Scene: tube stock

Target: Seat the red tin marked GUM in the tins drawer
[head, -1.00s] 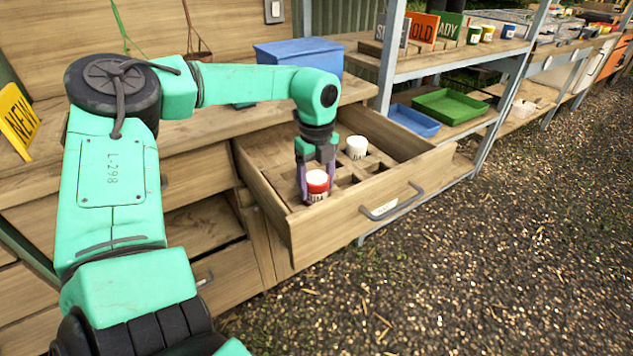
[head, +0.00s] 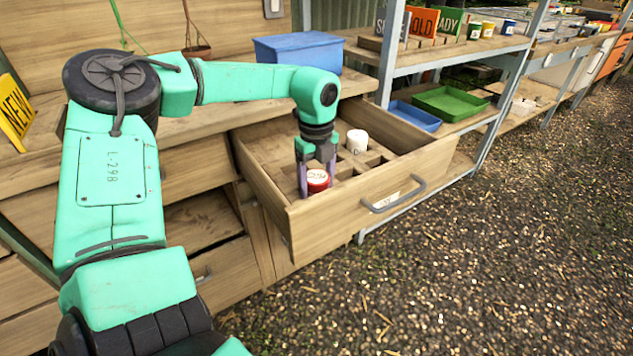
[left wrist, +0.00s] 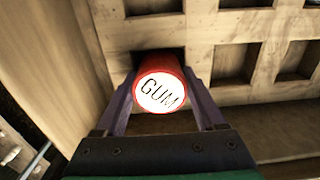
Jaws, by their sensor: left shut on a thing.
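The red tin (head: 317,184) has a white lid that reads GUM in the left wrist view (left wrist: 161,94). My left gripper (head: 316,192) is shut on it, with one purple finger on each side. The tin is upright and low in the open tins drawer (head: 345,219), at a dark square compartment near the drawer's front left. Its lower part is hidden, so I cannot tell how deep it sits. A white tin (head: 357,141) stands in another compartment, farther back. My right gripper is not in view.
Several empty square compartments (left wrist: 235,60) lie beside the red tin. The drawer's wooden side wall (left wrist: 55,45) is close to my left gripper. A blue box (head: 298,49) stands on the bench behind. Green (head: 450,104) and blue (head: 415,115) trays sit on the shelf at right.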

